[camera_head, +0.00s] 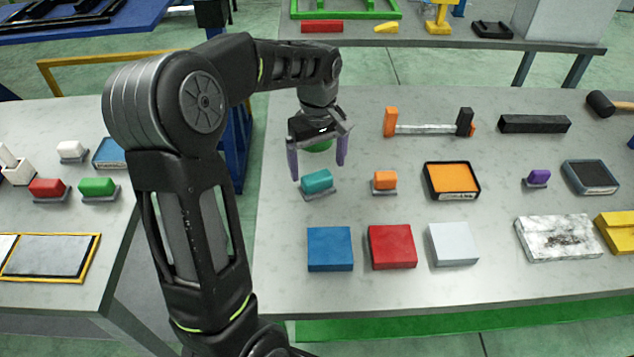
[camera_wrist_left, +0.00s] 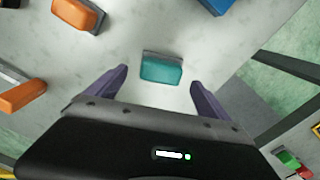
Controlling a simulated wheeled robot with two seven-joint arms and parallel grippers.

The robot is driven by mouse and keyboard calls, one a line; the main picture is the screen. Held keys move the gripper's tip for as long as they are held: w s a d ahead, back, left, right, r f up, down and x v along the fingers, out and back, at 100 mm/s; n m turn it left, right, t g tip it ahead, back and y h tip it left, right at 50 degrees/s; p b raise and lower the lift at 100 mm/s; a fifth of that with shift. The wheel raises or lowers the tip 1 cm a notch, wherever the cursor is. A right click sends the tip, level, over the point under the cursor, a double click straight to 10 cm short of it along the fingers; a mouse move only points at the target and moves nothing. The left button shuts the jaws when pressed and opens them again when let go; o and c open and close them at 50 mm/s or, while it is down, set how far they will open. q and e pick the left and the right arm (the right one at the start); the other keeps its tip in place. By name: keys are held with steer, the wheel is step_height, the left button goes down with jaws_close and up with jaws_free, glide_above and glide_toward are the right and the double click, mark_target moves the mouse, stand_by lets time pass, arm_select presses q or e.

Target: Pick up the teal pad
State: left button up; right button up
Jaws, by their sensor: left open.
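The teal pad (camera_head: 317,181) is a small block on a grey base, lying on the grey table near its left edge. In the left wrist view the teal pad (camera_wrist_left: 161,68) lies between and beyond the two fingertips, with bare table around it. My left gripper (camera_head: 317,170) hangs above and just behind the pad, with its purple fingers apart and nothing between them. It also shows in the left wrist view (camera_wrist_left: 160,80), open and apart from the pad. My right gripper does not show.
An orange pad (camera_head: 385,180) sits close to the right. Blue (camera_head: 330,248), red (camera_head: 392,246) and white (camera_head: 453,244) blocks lie in front. An orange-filled tray (camera_head: 451,181) and an orange-handled bar (camera_head: 429,128) lie farther right. A second table (camera_head: 60,288) stands left across a gap.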

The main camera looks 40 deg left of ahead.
mark_target(317, 176)
arm_select(q)
step_height(317, 176, down, 5)
steer(key=shift+a+p, duration=0.1)
steer(key=shift+p, duration=0.55)
steer(key=c, duration=1.8)
steer(key=shift+o, duration=0.2)
steer(key=shift+r+b, duration=0.75)
steer(key=shift+r, duration=4.35)
